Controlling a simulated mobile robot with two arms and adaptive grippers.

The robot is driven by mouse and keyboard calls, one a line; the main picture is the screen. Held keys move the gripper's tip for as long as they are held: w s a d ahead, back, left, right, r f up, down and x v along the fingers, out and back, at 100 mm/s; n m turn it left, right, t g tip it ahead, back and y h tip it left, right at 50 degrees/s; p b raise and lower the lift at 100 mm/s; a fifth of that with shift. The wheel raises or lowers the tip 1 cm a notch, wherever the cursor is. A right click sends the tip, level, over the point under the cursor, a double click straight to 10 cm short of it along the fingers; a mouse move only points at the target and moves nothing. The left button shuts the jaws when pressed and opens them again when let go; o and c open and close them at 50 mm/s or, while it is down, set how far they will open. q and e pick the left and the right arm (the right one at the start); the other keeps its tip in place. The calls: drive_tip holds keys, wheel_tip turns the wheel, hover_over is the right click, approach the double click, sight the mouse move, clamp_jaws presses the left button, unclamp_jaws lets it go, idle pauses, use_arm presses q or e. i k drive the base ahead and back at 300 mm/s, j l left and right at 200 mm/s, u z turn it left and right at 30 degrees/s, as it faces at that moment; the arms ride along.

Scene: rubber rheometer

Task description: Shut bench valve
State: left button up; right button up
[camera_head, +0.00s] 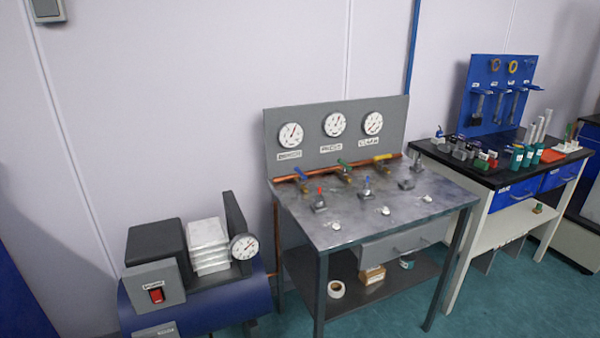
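A grey metal bench (350,228) stands in the middle of the view. A copper pipe (286,179) runs along the back of its top. The handles are too small to tell which valve is open or shut. Neither of my grippers is in view.
Three dial gauges (334,124) are on the bench's back panel. A blue compressor (195,305) with a red switch (157,295) stands at the left. A dark-topped workbench (478,177) with tools is at the right. Green floor (462,318) is free in front.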

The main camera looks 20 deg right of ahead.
sight(302, 175)
drive_tip(key=i+l+u, duration=0.1)
drive_tip(key=l, duration=0.25)
drive_tip(key=i+l+u, duration=0.1)
drive_tip(key=l, duration=0.3)
drive_tip(key=i+l, duration=0.25)
drive_tip(key=l, duration=0.15)
drive_tip(key=i+l+u, duration=0.15)
drive_tip(key=l, duration=0.25)
drive_tip(key=i+l+u, duration=0.1)
drive_tip(key=l, duration=0.3)
drive_tip(key=i+l+u, duration=0.1)
drive_tip(key=l, duration=0.3)
